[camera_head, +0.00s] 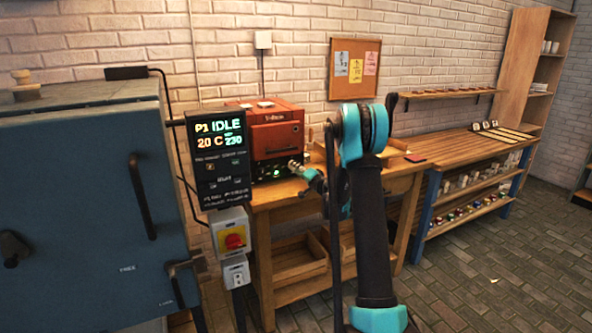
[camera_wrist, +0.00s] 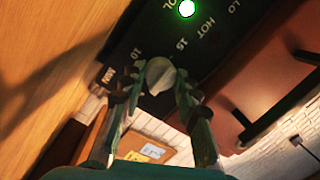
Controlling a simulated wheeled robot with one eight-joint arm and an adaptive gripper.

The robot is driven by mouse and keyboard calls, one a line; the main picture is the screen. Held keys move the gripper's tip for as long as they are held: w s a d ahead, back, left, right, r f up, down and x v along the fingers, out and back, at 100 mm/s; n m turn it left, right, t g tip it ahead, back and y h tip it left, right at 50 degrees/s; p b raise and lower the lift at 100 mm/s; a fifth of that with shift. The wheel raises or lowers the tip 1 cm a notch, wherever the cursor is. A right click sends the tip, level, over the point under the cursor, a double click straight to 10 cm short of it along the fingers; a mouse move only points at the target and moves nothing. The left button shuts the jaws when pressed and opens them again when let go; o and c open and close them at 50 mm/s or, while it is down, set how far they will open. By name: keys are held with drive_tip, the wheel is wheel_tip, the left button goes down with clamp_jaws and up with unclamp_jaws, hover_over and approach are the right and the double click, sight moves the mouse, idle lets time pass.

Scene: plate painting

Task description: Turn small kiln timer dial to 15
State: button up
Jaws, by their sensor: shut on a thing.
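The small red kiln (camera_head: 277,136) sits on the wooden workbench, with a dark control panel (camera_head: 268,169) at its lower front. In the wrist view the panel (camera_wrist: 215,55) is tilted and shows the marks MIN, 10, 15 and HOT, plus a lit green lamp (camera_wrist: 187,8). The grey timer dial (camera_wrist: 160,74) lies between the fingertips. My gripper (camera_wrist: 158,84) is shut on the dial, one finger on each side. In the head view my gripper (camera_head: 300,170) is at the panel's right end. The dial's pointer direction cannot be made out.
A large blue kiln (camera_head: 80,200) with a black controller reading IDLE (camera_head: 219,150) stands at the left. The workbench (camera_head: 280,192) is under the red kiln. A shelf bench (camera_head: 480,150) stands at the right. The brick floor in front is clear.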

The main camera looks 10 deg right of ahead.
drive_tip(key=o, duration=1.2)
drive_tip(key=shift+c, duration=0.2)
drive_tip(key=shift+s, duration=0.1)
drive_tip(key=v, duration=1.2)
